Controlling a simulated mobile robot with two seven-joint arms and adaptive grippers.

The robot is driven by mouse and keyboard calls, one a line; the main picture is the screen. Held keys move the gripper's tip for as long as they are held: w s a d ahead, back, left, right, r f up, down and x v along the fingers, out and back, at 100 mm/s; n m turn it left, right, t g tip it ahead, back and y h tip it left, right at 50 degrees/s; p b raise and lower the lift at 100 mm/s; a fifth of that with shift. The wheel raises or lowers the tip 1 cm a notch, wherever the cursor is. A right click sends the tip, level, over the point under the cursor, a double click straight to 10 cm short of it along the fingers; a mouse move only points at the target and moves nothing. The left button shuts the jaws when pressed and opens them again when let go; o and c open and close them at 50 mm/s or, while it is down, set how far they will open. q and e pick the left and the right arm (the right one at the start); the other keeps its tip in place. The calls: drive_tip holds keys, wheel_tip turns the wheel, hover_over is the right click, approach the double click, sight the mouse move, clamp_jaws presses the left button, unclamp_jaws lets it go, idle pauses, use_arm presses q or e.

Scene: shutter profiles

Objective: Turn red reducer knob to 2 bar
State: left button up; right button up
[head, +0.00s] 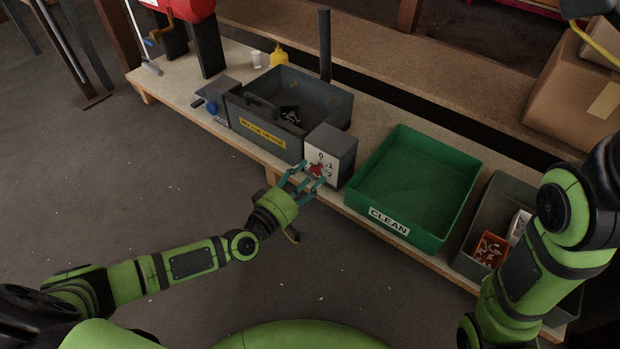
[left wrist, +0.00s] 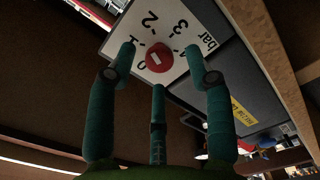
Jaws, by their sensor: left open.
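The red reducer knob (head: 316,171) sits on the white dial face of a grey box (head: 339,149) at the bench's front edge. In the left wrist view the knob (left wrist: 159,57) is round with a small white mark. The dial plate (left wrist: 177,22) around it carries the numbers 0 to 4 and "bar"; I cannot tell for sure which number the mark points to. My left gripper (head: 309,182) is open in front of the dial, its three fingers spread around the knob. I cannot tell whether they touch it. My right gripper is not in view.
Left of the dial box stands a dark grey bin (head: 330,92) with a yellow label. Right of it is a green "CLEAN" tray (head: 452,158), then a grey crate (head: 497,203) holding small boxes. A yellow bottle (head: 279,56) stands behind. The floor in front is clear.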

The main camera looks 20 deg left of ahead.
use_arm(q)
drive_tip(key=shift+x, duration=0.9)
clamp_jaws()
drive_tip(key=shift+r+m+p, duration=0.2)
drive_tip(key=shift+m+p, duration=0.4)
drive_tip(key=shift+p, duration=0.15)
drive_tip(key=shift+f+m, duration=0.1)
drive_tip(key=shift+m, duration=0.3)
drive_tip(key=shift+f, duration=0.1)
unclamp_jaws()
drive_tip(key=shift+s, duration=0.15)
drive_tip(key=v, duration=1.1)
drive_tip(key=shift+s, duration=0.35)
